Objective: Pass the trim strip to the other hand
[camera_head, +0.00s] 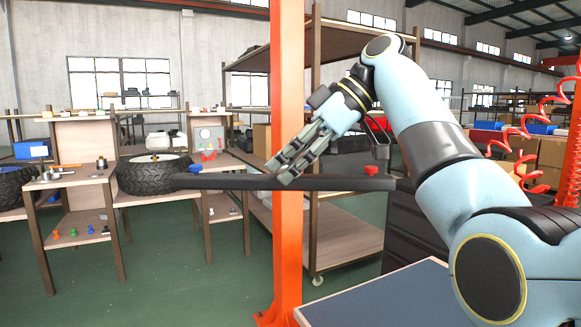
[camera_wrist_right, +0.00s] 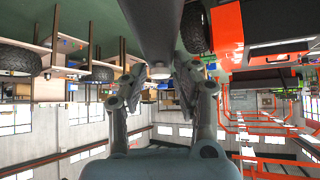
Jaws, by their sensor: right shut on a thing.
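The trim strip (camera_head: 235,183) is a long dark bar, held roughly level across the middle of the head view. A blue piece (camera_head: 194,168) shows at its upper edge near the left end and a red piece (camera_head: 371,170) near the right end; I cannot tell whether they are attached. My right gripper (camera_head: 284,174) is shut on the strip near its middle, reaching down from above. In the right wrist view the strip (camera_wrist_right: 158,30) runs away from between the fingers (camera_wrist_right: 160,72). My left gripper is not in view.
An orange post (camera_head: 288,245) stands behind the strip. A black tyre (camera_head: 152,175) rests on a workbench at the left, behind the strip's left end. A shelf rack (camera_head: 345,245) stands behind the post. A blue-topped table (camera_head: 375,300) is at the lower right.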

